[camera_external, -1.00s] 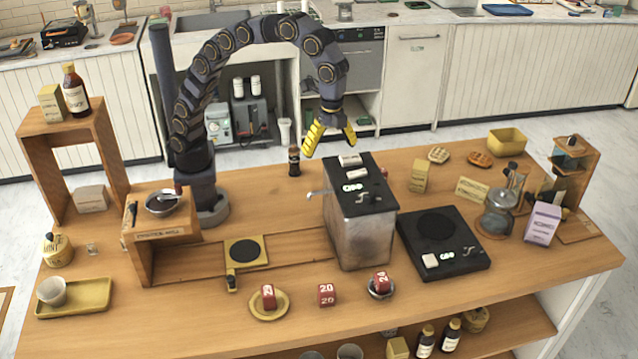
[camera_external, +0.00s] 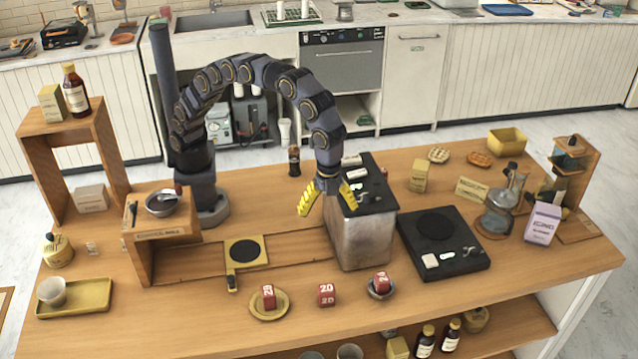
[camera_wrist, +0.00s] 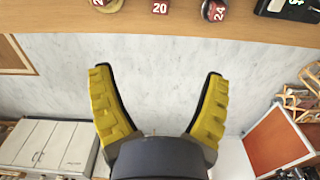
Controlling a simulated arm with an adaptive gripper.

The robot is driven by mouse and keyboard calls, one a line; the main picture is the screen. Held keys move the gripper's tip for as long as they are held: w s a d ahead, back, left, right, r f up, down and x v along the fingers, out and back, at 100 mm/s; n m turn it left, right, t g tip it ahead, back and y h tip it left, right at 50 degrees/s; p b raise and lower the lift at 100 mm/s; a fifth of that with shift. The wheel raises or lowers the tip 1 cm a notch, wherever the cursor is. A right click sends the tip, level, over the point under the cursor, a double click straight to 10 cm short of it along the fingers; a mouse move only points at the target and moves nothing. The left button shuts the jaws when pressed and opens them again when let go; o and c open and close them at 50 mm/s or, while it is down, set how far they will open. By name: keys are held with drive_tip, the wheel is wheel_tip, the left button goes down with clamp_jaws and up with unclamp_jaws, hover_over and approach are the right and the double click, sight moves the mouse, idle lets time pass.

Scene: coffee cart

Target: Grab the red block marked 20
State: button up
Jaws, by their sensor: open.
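The red block marked 20 (camera_external: 327,294) sits directly on the wooden counter near its front edge, in the middle of a row of three red blocks. In the wrist view this block (camera_wrist: 160,7) is at the top edge, partly cut off, with 20 readable. My gripper (camera_external: 329,203) has its yellow fingers spread and empty, pointing down. It is above and behind the block, just in front of and beside the metal coffee machine. In the wrist view my gripper (camera_wrist: 158,77) has its fingers wide apart with nothing between them.
A red block (camera_external: 268,297) sits on a yellow plate (camera_external: 284,312) to the left. A red block marked 24 (camera_external: 381,282) sits in a small dish to the right. The coffee machine (camera_external: 362,236) and a black scale (camera_external: 440,242) stand to the right. Counter around the 20 block is clear.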

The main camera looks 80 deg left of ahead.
sight(326, 297)
wheel_tip(326, 297, down, 29)
drive_tip(key=shift+f, duration=0.1)
drive_tip(key=c, duration=1.2)
